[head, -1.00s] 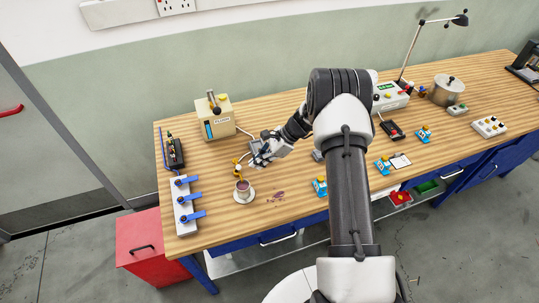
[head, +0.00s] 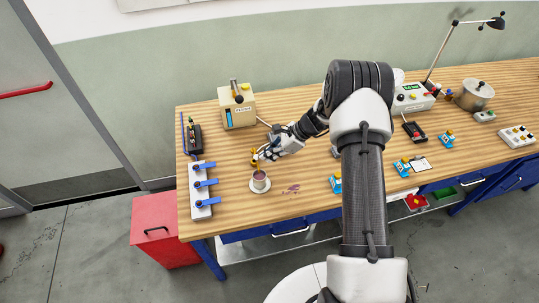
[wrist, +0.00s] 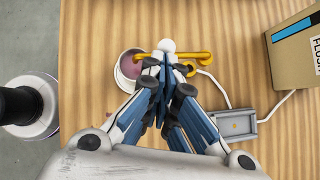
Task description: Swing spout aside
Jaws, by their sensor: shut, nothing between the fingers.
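The spout (wrist: 198,55) is a brass-yellow bent tube with a white knob (wrist: 167,45). Its left end reaches over the rim of a cup (wrist: 128,66) of dark reddish liquid. In the head view the spout (head: 254,160) stands just behind the cup (head: 260,180), which sits on a white saucer. My gripper (wrist: 165,62) is shut and empty. In the wrist view its fingertips overlap the middle of the tube and hide part of it; I cannot tell whether they touch it. The head view shows my gripper (head: 267,154) at the spout's right side.
A beige box (head: 237,106) stands behind the spout. A small grey tray (wrist: 236,124) lies to the right in the wrist view. A white strip with blue levers (head: 201,190) lies at the bench's left end. A reddish stain (head: 291,189) marks the wood right of the cup.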

